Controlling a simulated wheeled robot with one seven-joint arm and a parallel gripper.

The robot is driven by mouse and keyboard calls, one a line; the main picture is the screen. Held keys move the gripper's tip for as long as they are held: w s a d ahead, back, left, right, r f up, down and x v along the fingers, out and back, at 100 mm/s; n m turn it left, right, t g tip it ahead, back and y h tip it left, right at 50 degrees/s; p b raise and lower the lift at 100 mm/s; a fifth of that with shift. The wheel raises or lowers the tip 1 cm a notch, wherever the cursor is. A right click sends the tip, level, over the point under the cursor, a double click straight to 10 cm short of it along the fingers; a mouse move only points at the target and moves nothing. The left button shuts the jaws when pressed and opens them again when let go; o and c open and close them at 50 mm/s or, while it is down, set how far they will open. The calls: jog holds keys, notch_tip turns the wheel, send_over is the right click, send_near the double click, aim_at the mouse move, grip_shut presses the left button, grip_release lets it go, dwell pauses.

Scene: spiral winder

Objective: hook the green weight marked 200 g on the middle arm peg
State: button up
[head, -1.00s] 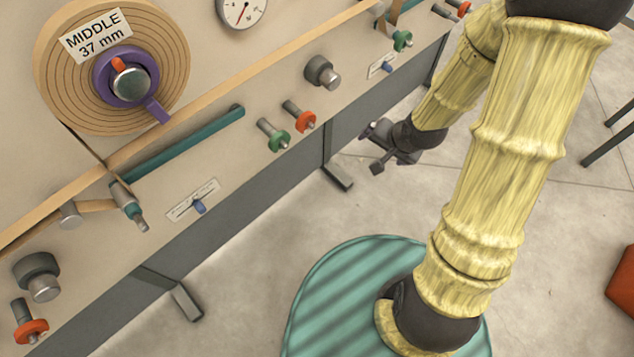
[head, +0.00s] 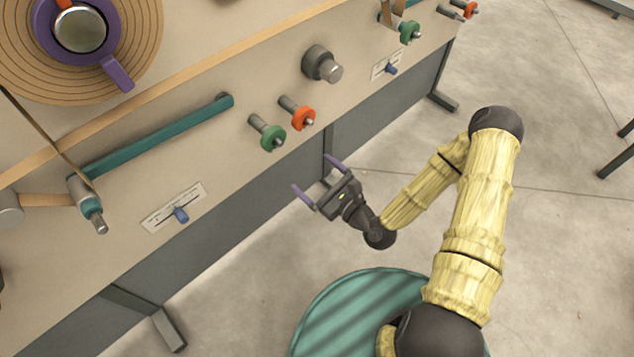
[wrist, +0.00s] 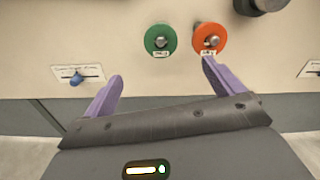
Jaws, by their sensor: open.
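The green weight (head: 273,138) hangs on a peg on the panel's lower front, left of a red-orange weight. It also shows in the wrist view (wrist: 150,40), with a small label below it too small to read. The teal middle arm (head: 160,138) slants down to the left, and a peg (head: 94,217) sticks out at its lower end with no weight on it. My gripper (head: 317,175) is open and empty, below and to the right of the green weight, apart from it. Its purple fingers show in the wrist view (wrist: 160,80), below the two weights.
The red-orange weight (head: 304,118) hangs close beside the green one. A grey knob (head: 322,64) juts out above right. A scale with a blue pointer (head: 180,214) sits below the arm. Another green weight (head: 410,32) hangs farther right. Open floor lies before the panel.

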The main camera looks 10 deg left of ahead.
aim_at(273, 136)
jog(key=shift+r, duration=0.1)
jog(key=b+x, duration=0.1)
jog(key=x, duration=1.6)
jog(key=shift+w+a, duration=0.1)
jog(key=shift+w, duration=0.15)
jog(key=c, duration=1.8)
jog(key=r+p, duration=0.1)
jog(key=p, duration=0.1)
jog(key=shift+p, duration=0.4)
jog(key=shift+f, duration=0.15)
